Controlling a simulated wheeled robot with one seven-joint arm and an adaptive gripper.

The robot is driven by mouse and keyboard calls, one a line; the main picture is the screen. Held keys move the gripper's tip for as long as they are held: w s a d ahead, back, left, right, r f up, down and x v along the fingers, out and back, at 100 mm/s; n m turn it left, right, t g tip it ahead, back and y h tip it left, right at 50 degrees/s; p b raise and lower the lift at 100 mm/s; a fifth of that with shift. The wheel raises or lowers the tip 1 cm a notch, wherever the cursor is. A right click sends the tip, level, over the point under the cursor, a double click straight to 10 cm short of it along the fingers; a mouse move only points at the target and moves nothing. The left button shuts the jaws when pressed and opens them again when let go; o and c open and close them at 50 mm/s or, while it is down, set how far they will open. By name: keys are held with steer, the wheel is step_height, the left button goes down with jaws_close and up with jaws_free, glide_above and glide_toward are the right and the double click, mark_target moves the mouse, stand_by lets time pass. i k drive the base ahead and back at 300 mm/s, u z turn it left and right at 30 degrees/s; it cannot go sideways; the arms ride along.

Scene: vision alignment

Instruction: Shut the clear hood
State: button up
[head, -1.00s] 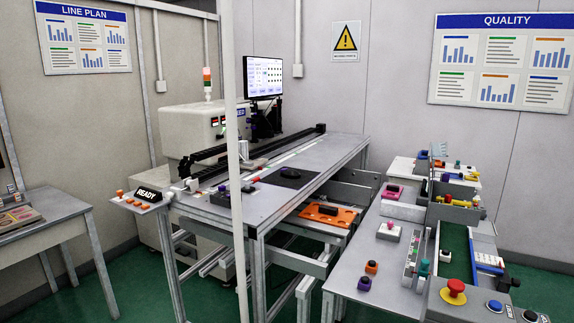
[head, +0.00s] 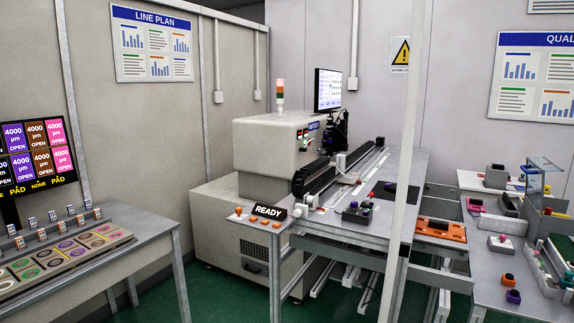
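A small clear, bluish panel (head: 547,164), which looks like the clear hood, stands tilted above a fixture on the bench at the far right. It looks raised, but it is small and its hinge and lower edge cannot be made out. My gripper is not in view, so its distance from the hood and its state do not show.
A pale vertical post (head: 406,180) crosses the view in front of the machine table (head: 340,222). A white machine (head: 265,155) stands behind. A left table (head: 150,250) carries a tray of coloured rings. Green floor (head: 225,295) shows between the tables.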

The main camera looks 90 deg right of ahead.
mark_target(535, 185)
steer(key=i, duration=0.25)
steer(key=z, duration=4.3)
steer(key=i, duration=0.85)
steer(key=z, duration=0.05)
